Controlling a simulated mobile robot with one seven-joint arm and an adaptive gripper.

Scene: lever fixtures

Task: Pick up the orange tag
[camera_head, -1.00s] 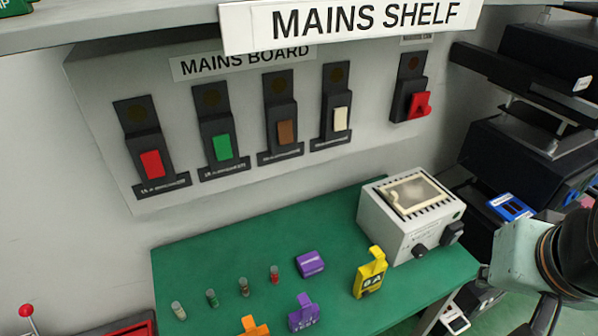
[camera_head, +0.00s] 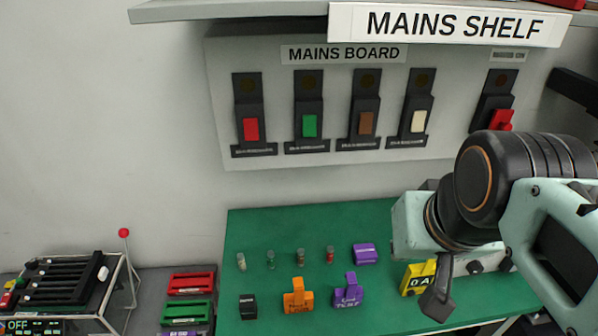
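The orange tag (camera_head: 298,297) stands upright on the green bench top (camera_head: 350,217), in the front row between a small black block and a purple tag. It has a narrow upper tab and dark lettering too small to read. My gripper (camera_head: 437,300) hangs at the right of the view, right of the orange tag and apart from it, in front of the yellow tag's right side. Only a dark finger part shows, so I cannot tell whether it is open or shut.
The purple tag (camera_head: 348,291) and black block (camera_head: 248,306) flank the orange tag. The yellow tag (camera_head: 418,278) is partly hidden by my arm. Several small vials (camera_head: 300,257) and a purple block (camera_head: 365,253) stand behind. The mains board (camera_head: 340,105) and shelf (camera_head: 250,10) are above.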

